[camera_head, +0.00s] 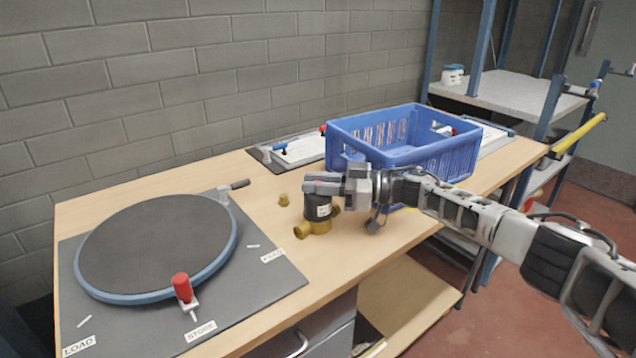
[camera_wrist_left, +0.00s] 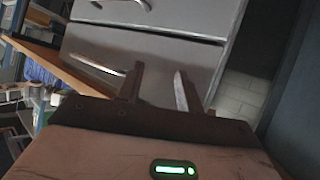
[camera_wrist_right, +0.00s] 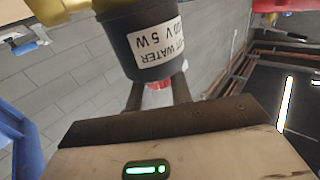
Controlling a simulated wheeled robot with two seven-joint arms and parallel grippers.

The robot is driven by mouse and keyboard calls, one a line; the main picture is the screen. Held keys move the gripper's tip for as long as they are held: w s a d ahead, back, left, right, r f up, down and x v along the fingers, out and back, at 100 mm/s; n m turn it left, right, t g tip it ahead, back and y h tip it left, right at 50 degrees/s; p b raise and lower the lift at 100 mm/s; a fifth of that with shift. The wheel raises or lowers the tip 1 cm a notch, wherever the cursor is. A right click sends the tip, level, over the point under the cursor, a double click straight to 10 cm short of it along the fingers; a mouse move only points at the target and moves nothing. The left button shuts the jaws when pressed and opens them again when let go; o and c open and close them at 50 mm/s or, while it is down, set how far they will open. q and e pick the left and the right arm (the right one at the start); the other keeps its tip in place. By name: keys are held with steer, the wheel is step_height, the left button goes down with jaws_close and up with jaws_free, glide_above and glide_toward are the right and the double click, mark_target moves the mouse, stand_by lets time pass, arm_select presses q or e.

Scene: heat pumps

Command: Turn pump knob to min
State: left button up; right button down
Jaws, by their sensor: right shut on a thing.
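The pump (camera_head: 318,211) has a dark body with a white label and brass fittings, and stands on the wooden bench. My right gripper (camera_head: 322,184) reaches in from the right at the pump's top end. In the right wrist view a red knob (camera_wrist_right: 158,86) shows at the end of the dark pump body (camera_wrist_right: 145,45), between the two fingers, which are shut on it. The knob's setting marks cannot be read. My left gripper (camera_wrist_left: 155,85) is open and empty in its wrist view, facing grey drawers; it is not in the head view.
A blue crate (camera_head: 405,153) stands behind my right arm. A round dark turntable (camera_head: 155,245) with a red-handled clamp (camera_head: 182,288) lies at the left on a grey mat (camera_head: 120,325). A small brass part (camera_head: 284,200) lies left of the pump. Grey drawers (camera_wrist_left: 140,50) face the left gripper.

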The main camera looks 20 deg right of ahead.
steer(key=shift+a, duration=0.1)
steer(key=c, duration=1.3)
jaws_free()
steer(key=shift+r, duration=0.55)
steer(key=r, duration=0.1)
steer(key=r+p, duration=0.1)
steer(key=shift+s+r, duration=0.25)
steer(key=shift+r, duration=0.1)
arm_select(q)
steer(key=shift+a+r+p, duration=0.2)
steer(key=shift+r+p, duration=0.5)
steer(key=shift+p, duration=0.65)
arm_select(e)
steer(key=shift+s+a+r, duration=0.65)
steer(key=shift+s+r, duration=0.9)
steer(key=shift+s, duration=0.65)
steer(key=shift+s+a+r, duration=0.6)
steer(key=shift+s+r, duration=0.9)
steer(key=shift+s, duration=0.65)
steer(key=shift+s+a+r, duration=0.65)
steer(key=shift+s+r, duration=0.9)
steer(key=shift+s, duration=0.65)
